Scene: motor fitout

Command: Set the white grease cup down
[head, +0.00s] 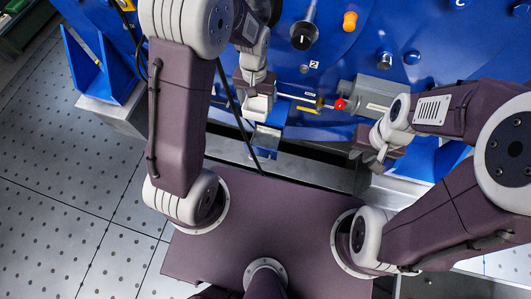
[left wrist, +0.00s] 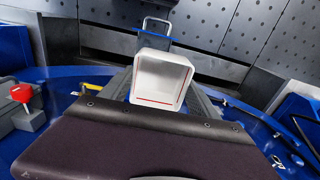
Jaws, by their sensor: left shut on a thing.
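The white grease cup (left wrist: 162,80) is a square, rounded, open cup with a red line inside, in the middle of the left wrist view. It also shows in the head view (head: 258,106) below my left gripper (head: 257,90). The left gripper is shut on the cup; its fingers are mostly hidden. The cup is in front of the blue machine, above a small blue bracket (head: 266,140); I cannot tell whether they touch. My right gripper (head: 377,158) is at the right, apart from the cup, and its jaws are not clear.
A grey block (head: 368,98) with a red ball knob (head: 340,104) stands right of the cup. An orange knob (head: 350,21) and a black-capped handle (head: 303,36) stick out of the blue machine. The perforated floor (head: 60,220) at left is clear.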

